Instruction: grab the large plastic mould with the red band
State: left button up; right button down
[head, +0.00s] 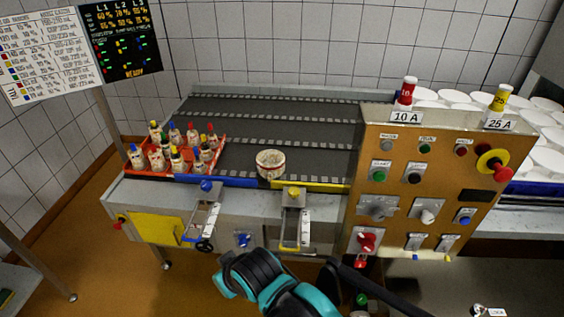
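A white round mould (271,164) with a dark reddish band near its rim stands upright on the front edge of the dark conveyor surface, just behind the blue and yellow front strips. It is the only mould standing alone there, and nothing touches it. A black and teal part of my own arm shows at the bottom middle, in front of and below the machine, well apart from the mould. I cannot make out fingertips of either gripper in the head view.
A red tray (213,160) with several small bottles with coloured caps stands left of the mould. A wooden control panel (388,234) with buttons, levers and a red-and-yellow knob rises to the right. Metal clamps (292,218) stick out below the mould. The belts (280,132) behind it are clear.

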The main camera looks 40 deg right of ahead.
aim_at(270, 163)
jog(key=i+l+z, duration=0.1)
jog(key=i+z, duration=0.15)
jog(key=z, duration=0.15)
jog(key=i+z, duration=0.55)
jog(key=z, duration=0.25)
jog(key=i+z, duration=0.45)
jog(key=i, duration=0.35)
